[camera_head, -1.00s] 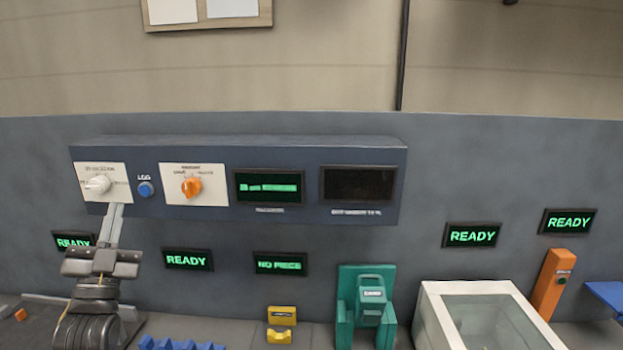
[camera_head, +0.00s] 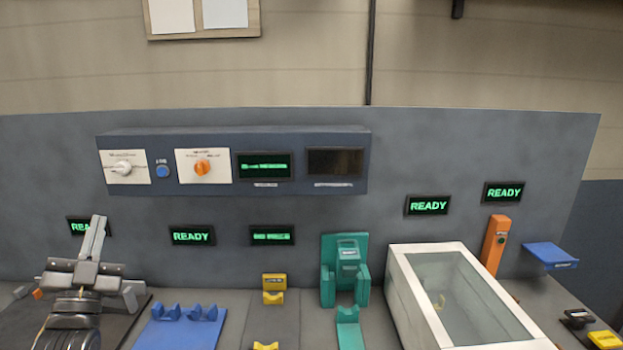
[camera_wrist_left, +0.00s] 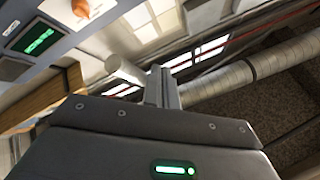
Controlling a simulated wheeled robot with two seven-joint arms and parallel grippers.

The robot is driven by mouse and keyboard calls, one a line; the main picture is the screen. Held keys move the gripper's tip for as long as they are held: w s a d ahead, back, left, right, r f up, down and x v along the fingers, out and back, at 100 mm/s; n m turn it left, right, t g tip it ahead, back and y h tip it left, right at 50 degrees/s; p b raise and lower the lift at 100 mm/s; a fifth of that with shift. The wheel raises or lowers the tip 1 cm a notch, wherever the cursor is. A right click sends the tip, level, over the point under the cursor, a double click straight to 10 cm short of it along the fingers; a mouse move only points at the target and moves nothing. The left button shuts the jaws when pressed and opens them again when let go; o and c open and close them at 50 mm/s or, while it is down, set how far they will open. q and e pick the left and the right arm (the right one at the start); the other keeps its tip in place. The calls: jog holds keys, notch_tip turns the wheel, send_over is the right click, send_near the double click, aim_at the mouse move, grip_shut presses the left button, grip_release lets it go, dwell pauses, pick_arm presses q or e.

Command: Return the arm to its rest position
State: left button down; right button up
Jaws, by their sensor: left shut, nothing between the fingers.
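My left gripper (camera_head: 96,238) stands at the left of the bench, its fingers pointing up and closed together with nothing between them. It is below the control panel (camera_head: 232,187) and in front of a partly covered READY display (camera_head: 78,227). In the left wrist view the shut fingers (camera_wrist_left: 163,86) show beside a white knob (camera_wrist_left: 125,70), apart or touching I cannot tell. My right gripper is not in view.
Blue cradles (camera_head: 182,330), a yellow holder (camera_head: 273,289) and a green stand (camera_head: 344,272) sit along the bench. A white glass-topped box (camera_head: 402,295), an orange post (camera_head: 495,245) and a blue shelf (camera_head: 550,256) are to the right. The panel overhangs the left bench.

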pick_arm(q)
jog(key=s+d+f+n+g+h, duration=0.1)
jog(key=d+f+g, duration=0.25)
jog(key=f, duration=0.65)
jog(key=s+d+f+g+h, duration=0.1)
jog(key=d+f+g+h, duration=0.3)
jog(key=f, duration=0.6)
jog(key=s+d+f+n+g+y, duration=0.15)
jog(key=f+g, duration=0.35)
jog(key=f, duration=0.5)
jog(key=s+d+f+g+h, duration=0.1)
jog(key=s+d+f+g, duration=0.35)
jog(key=s+f, duration=0.5)
jog(key=s+d+f+g+h, duration=0.1)
jog(key=s+d+f+g, duration=0.4)
jog(key=s, duration=0.7)
notch_tip(320, 180, down, 27)
jog(key=g+b, duration=0.1)
jog(key=b, duration=0.1)
jog(key=s+a+f+g, duration=0.1)
jog(key=s+f, duration=0.7)
jog(key=f, duration=0.1)
jog(key=s+a+f+b, duration=0.1)
jog(key=s+a+f, duration=0.1)
jog(key=s+f, duration=0.7)
jog(key=shift+a+f+g, duration=0.3)
jog(key=shift+f+g, duration=0.1)
jog(key=shift+s, duration=0.1)
